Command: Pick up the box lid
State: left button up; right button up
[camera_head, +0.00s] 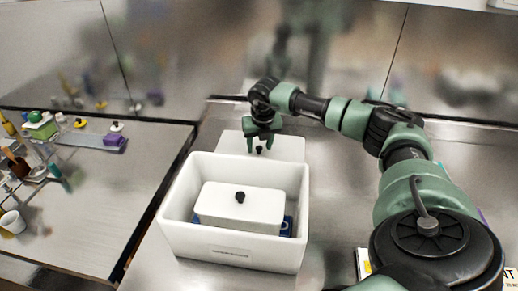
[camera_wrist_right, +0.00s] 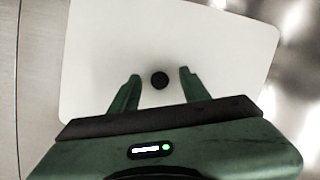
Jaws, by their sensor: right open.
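The box lid (camera_head: 288,146) is a flat white plate with a small black knob, lying on the steel counter behind the white box (camera_head: 172,212). In the right wrist view the lid (camera_wrist_right: 220,50) fills most of the picture, with its round black knob (camera_wrist_right: 159,80) near the middle. My right gripper (camera_head: 263,147) points down over the lid. Its green fingers (camera_wrist_right: 159,77) are open, one on each side of the knob, with a gap on both sides. Whether the fingertips reach down to knob height is hard to tell. My left gripper is out of view.
The open white box holds a smaller white container (camera_head: 262,212) with a black knob on top and something blue beneath. A gap separates this counter from the left table (camera_head: 85,220), which carries small items and a white cup (camera_head: 12,222). A steel wall stands behind.

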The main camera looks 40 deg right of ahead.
grip_shut()
